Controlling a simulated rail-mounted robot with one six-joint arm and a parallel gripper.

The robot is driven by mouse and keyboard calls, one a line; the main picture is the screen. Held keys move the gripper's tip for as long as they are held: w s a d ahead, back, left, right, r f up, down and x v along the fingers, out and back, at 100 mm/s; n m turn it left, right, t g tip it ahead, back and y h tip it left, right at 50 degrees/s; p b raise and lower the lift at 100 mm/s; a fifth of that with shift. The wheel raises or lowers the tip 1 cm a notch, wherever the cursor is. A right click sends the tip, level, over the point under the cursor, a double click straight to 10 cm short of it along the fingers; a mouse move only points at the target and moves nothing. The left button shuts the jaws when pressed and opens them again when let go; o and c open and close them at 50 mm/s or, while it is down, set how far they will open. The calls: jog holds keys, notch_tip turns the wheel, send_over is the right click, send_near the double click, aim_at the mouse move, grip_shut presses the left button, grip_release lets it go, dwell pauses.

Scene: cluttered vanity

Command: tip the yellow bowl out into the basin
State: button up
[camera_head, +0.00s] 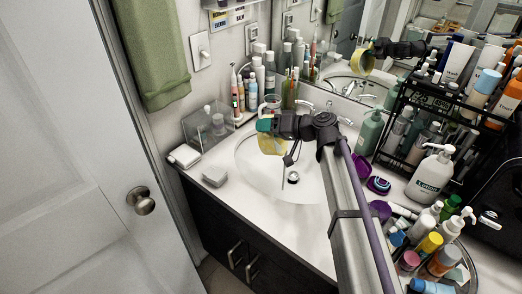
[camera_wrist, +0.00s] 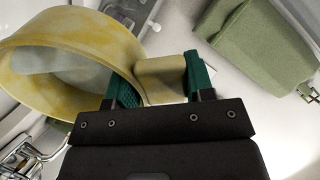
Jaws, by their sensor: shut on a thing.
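The yellow bowl (camera_head: 272,146) hangs below my gripper (camera_head: 266,125) over the left part of the white basin (camera_head: 305,188). The bowl looks tilted onto its side, clear of the basin surface. In the wrist view the bowl (camera_wrist: 100,40) is large at upper left, with its round opening facing left. My gripper's green fingers (camera_wrist: 160,82) are shut on the short handle at the bowl's side. A pale grey patch shows within the opening; I cannot tell whether it is contents.
The tap (camera_head: 340,118) stands behind the basin. Bottles (camera_head: 270,72) stand behind. Right of my arm are a lotion bottle (camera_head: 430,175) and a crowded black rack (camera_head: 425,115).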

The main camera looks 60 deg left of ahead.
dwell(0.4)
jog(key=shift+a+r+p, duration=0.1)
jog(key=shift+p, duration=0.25)
jog(key=shift+s+a+f+t+h+p, duration=0.45)
jog(key=shift+s+a+t+h+p, duration=0.25)
jog(key=shift+s+a+h+p, duration=0.15)
jog(key=shift+w+d+f, duration=0.1)
jog(key=shift+f, duration=0.2)
jog(key=s+a+f+t+h, duration=0.3)
jog(key=a+f+t+h, duration=0.1)
jog(key=f+t+h, duration=0.1)
jog(key=shift+s+f+h, duration=0.15)
jog(key=shift+f+h, duration=0.4)
jog(key=shift+f, duration=0.5)
